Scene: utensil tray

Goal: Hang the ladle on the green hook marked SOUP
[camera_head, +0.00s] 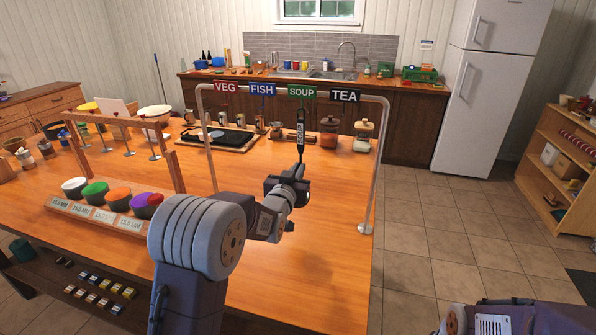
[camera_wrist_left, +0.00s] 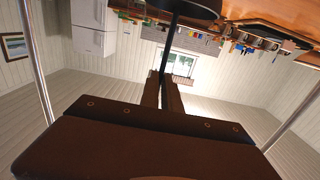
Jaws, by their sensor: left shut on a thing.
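My left gripper (camera_head: 299,170) is shut on the ladle and holds it upright under the hanging frame. The ladle's dark handle (camera_head: 301,128) rises above the gripper, its top just below the green SOUP sign (camera_head: 302,92). In the left wrist view the thin black ladle shaft (camera_wrist_left: 172,40) runs between the fingers (camera_wrist_left: 163,92) toward a dark rounded part at the picture's top edge. I cannot make out the green hook itself, nor whether the handle touches it. My right gripper is not in view; only part of my right arm shows at the bottom right.
The frame's metal post (camera_head: 372,165) stands on the wooden table (camera_head: 290,290) to the right. The VEG (camera_head: 227,87), FISH (camera_head: 262,89) and TEA (camera_head: 345,95) signs hang alongside. Jars (camera_head: 329,132) and a black tray (camera_head: 217,137) stand behind. Coloured bowls (camera_head: 95,192) sit left.

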